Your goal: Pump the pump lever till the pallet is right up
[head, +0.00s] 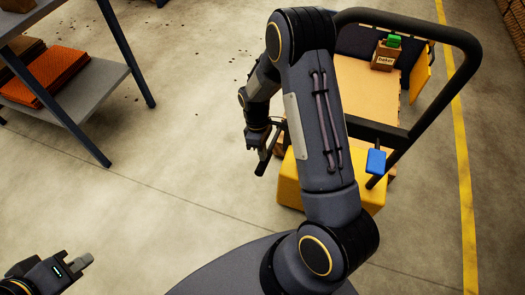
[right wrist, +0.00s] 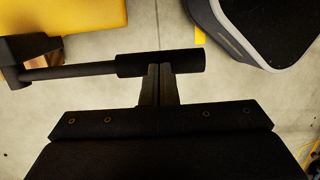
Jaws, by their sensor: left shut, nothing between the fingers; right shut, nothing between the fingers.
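The pump lever (right wrist: 160,63) is a dark bar with a thicker black grip, coming from a yellow housing (right wrist: 75,14) in the right wrist view. My right gripper (right wrist: 160,72) is shut with nothing in it. Its fingertips meet the grip's edge in that view; whether they touch it I cannot tell. In the head view my right gripper (head: 267,148) is beside the yellow housing (head: 288,184), and my arm hides much of it. The pallet (head: 365,95) is partly visible behind the black frame; its height is hard to judge. My left gripper (head: 78,264) is shut and empty at the lower left.
A black tubular frame (head: 468,70) rises at the right, with a blue part (head: 376,162) near its lower bar. A labelled carton (head: 385,56) with a green item stands beyond. A shelf rack (head: 95,85) is upper left. The floor between is clear.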

